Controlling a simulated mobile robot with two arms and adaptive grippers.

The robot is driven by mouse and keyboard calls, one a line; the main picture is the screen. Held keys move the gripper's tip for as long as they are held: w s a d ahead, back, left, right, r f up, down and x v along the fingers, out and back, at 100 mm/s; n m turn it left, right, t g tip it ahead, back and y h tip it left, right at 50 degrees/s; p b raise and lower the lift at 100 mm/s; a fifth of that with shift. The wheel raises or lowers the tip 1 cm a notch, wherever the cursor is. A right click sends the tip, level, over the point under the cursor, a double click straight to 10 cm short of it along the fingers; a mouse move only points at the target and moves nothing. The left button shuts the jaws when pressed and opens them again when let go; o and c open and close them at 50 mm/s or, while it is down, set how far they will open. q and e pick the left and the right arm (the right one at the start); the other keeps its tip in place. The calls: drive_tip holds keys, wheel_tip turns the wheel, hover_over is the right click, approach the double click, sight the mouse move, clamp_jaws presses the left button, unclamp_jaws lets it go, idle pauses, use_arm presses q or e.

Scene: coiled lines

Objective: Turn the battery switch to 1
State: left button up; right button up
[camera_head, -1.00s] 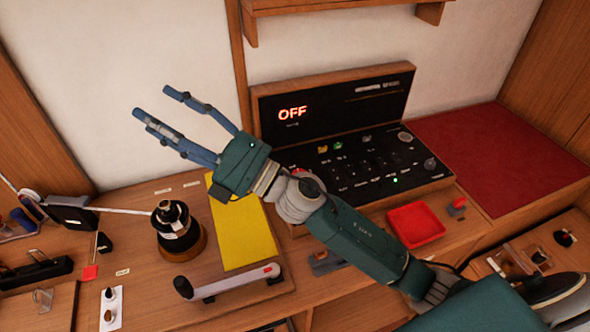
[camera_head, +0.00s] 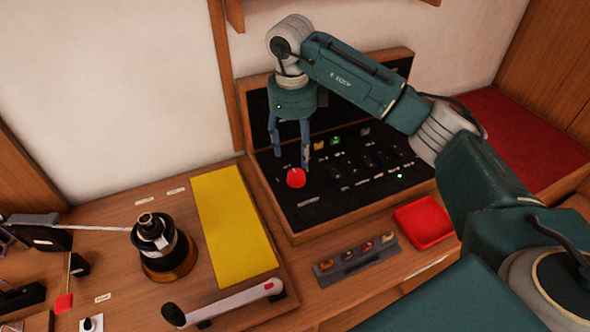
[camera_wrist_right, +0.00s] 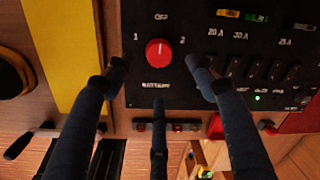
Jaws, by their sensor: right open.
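The battery switch is a round red knob (camera_head: 296,178) on the lower left of the black panel (camera_head: 330,200). In the right wrist view the knob (camera_wrist_right: 158,52) stands between the printed marks 1 on the left, OFF above and 2 on the right, with BATTERY below. I cannot clearly tell which mark it points to. My right gripper (camera_head: 290,157) points down over the knob, open and empty. In the wrist view its fingers (camera_wrist_right: 157,68) lie on either side of the knob, apart from it, with a third finger below. My left gripper is not in view.
Fuses and rows of black switches fill the panel to the right of the knob, with a lit green light (camera_head: 400,175). A red tray (camera_head: 424,222) and a fuse strip (camera_head: 356,260) lie in front. A yellow mat (camera_head: 232,228) and a black winch (camera_head: 160,245) are on the left.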

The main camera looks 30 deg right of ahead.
sight(297, 174)
wheel_tip(297, 174, down, 9)
drive_tip(key=shift+w+d+f+p, duration=0.1)
drive_tip(key=shift+w+d+p, duration=0.05)
drive_tip(key=shift+p, duration=1.1)
drive_tip(key=c, duration=1.2)
drive_tip(key=shift+o, duration=0.2)
drive_tip(key=shift+f+n+b, duration=0.15)
drive_tip(key=shift+n+b, duration=0.75)
drive_tip(key=shift+b, duration=0.25)
drive_tip(key=n+b, duration=0.3)
drive_tip(key=shift+d+n, duration=0.1)
drive_tip(key=shift+n, duration=0.2)
drive_tip(key=n+b, duration=0.3)
drive_tip(key=shift+y, duration=0.3)
drive_tip(key=shift+r+n+b, duration=0.2)
drive_tip(key=shift+n+b, duration=0.65)
drive_tip(key=shift+n, duration=0.95)
drive_tip(key=o, duration=1.2)
drive_tip(key=shift+c, duration=0.2)
